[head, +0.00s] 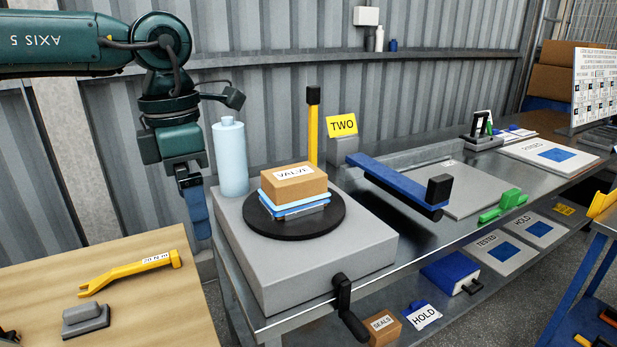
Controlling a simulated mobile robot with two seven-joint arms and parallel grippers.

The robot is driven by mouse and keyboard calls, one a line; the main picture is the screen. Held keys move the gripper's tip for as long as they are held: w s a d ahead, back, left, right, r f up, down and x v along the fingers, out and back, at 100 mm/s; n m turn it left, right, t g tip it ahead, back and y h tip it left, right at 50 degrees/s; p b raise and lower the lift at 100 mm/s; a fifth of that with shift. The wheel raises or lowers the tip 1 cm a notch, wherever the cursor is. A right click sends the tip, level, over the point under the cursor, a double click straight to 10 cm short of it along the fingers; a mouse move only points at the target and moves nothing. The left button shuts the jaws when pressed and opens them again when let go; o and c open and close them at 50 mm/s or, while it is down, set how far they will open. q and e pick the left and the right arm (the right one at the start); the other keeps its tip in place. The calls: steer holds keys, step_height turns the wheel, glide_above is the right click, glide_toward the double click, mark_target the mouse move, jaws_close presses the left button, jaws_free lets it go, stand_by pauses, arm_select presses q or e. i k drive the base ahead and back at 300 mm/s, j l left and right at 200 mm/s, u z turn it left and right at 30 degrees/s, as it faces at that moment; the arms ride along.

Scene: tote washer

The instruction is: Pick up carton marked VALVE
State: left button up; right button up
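The carton marked VALVE (293,184) is a small brown box with a white label on top. It rests on a light-blue tray-like piece (293,208) on a black round turntable (325,222), which sits on a grey block. My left gripper (197,212) points down at the left of the turntable, apart from the carton and empty as far as I see. Its blue fingers show edge-on, so I cannot tell their opening. My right gripper is not in view.
A pale-blue bottle (231,160) stands between my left gripper and the carton. A yellow post (313,135) rises behind the carton. A blue bar (395,182) lies to the right. A SEALS carton (382,326) sits below.

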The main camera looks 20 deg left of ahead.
mark_target(284, 190)
steer(key=i, duration=1.05)
